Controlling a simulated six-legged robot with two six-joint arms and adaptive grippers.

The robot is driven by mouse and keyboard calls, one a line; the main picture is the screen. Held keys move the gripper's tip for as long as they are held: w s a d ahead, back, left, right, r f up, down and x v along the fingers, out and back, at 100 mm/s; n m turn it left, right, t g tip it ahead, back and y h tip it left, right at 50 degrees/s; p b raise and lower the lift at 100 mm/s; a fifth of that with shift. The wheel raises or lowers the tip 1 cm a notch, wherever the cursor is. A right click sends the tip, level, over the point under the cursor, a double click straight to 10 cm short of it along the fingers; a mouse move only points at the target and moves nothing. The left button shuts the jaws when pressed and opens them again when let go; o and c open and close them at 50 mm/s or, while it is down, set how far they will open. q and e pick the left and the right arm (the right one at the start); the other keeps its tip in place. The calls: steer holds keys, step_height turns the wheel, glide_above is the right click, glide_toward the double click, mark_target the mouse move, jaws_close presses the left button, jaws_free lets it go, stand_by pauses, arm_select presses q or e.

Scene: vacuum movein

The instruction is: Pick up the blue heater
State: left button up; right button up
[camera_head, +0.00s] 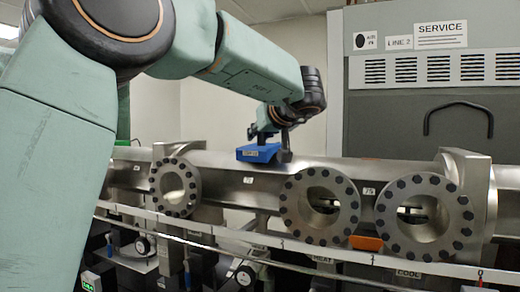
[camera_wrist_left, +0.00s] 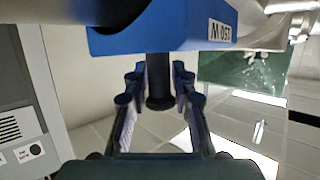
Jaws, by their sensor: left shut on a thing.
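The blue heater (camera_head: 258,154) is a blue block with a small white label, seen at the top of the metal pipe line in the head view. It also shows across the top of the left wrist view (camera_wrist_left: 180,28), with a dark post (camera_wrist_left: 158,82) sticking out of it between my fingers. My left gripper (camera_head: 274,138) is right at the heater, its fingers shut on that post, as the left wrist view (camera_wrist_left: 157,85) shows. I cannot tell whether the heater touches the pipe. My right gripper is not in view.
The steel pipe (camera_head: 232,182) has several bolted flanges, such as the middle one (camera_head: 318,206). A grey cabinet (camera_head: 425,110) with vents and a black handle stands behind at right. An orange block (camera_head: 366,243) sits low between two flanges. The space above the pipe is open.

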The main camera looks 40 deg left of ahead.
arm_select(q)
steer(key=shift+s+d+r, duration=0.1)
steer(key=shift+d+r, duration=0.05)
steer(key=shift+d, duration=0.05)
steer(key=shift+c, duration=0.8)
steer(key=shift+w, duration=0.2)
steer(key=shift+c, duration=0.7)
steer(key=shift+w+a+f, duration=0.5)
steer(key=shift+w, duration=0.15)
jaws_close()
steer(key=shift+s+d+r, duration=0.2)
steer(key=shift+s+r, duration=0.15)
steer(key=shift+s, duration=0.15)
